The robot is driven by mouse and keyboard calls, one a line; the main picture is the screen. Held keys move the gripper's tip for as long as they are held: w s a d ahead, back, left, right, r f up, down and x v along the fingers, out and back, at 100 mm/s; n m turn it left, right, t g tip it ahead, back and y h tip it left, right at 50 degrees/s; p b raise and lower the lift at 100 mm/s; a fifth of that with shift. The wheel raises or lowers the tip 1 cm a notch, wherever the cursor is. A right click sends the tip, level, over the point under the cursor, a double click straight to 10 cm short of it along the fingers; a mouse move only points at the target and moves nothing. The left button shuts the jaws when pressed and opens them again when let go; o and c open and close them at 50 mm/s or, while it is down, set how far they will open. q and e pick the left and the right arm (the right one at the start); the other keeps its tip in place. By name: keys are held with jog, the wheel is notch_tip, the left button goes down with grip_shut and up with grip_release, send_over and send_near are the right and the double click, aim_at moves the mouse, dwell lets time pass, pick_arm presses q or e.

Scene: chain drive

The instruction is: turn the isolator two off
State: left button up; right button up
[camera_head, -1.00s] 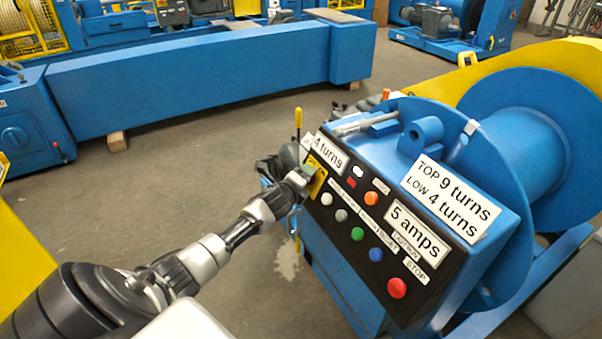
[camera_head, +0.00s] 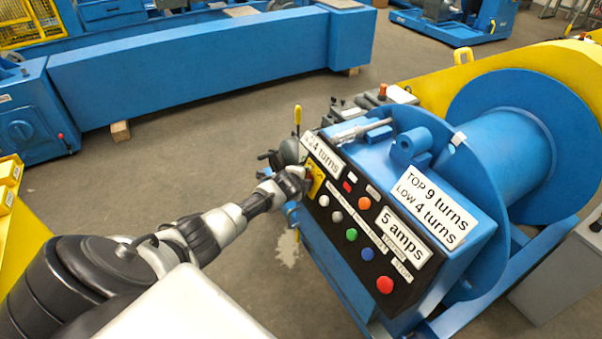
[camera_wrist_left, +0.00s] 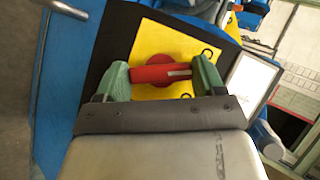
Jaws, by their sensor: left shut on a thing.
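The isolator is a red rotary handle (camera_wrist_left: 160,73) on a yellow plate (camera_wrist_left: 168,48), seen in the left wrist view. The yellow plate also shows in the head view (camera_head: 316,180) at the upper left end of the black control panel. My left gripper (camera_wrist_left: 160,80) has its two green fingers at the two ends of the red handle, shut on it. In the head view my left gripper (camera_head: 303,182) reaches the panel and partly covers the isolator. My right gripper is not in view.
The black panel (camera_head: 340,217) carries several coloured buttons, including a red one (camera_head: 385,285). A blue drum (camera_head: 500,155) stands behind it. A yellow-tipped lever (camera_head: 298,116) rises beyond the gripper. Open floor (camera_head: 190,150) lies to the left.

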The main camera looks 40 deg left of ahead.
pick_arm(q)
jog(key=shift+a+r+n+g, duration=0.15)
jog(key=shift+n+g, duration=0.15)
jog(key=shift+n, duration=0.4)
jog(key=shift+n+g+h+p, duration=0.4)
jog(key=shift+n+h, duration=0.1)
jog(key=shift+n, duration=0.1)
jog(key=o, duration=0.9)
jog(key=shift+o, duration=0.2)
jog(key=p+v, duration=0.3)
jog(key=v, duration=0.7)
jog(key=shift+r, duration=0.35)
jog(key=shift+s, duration=0.1)
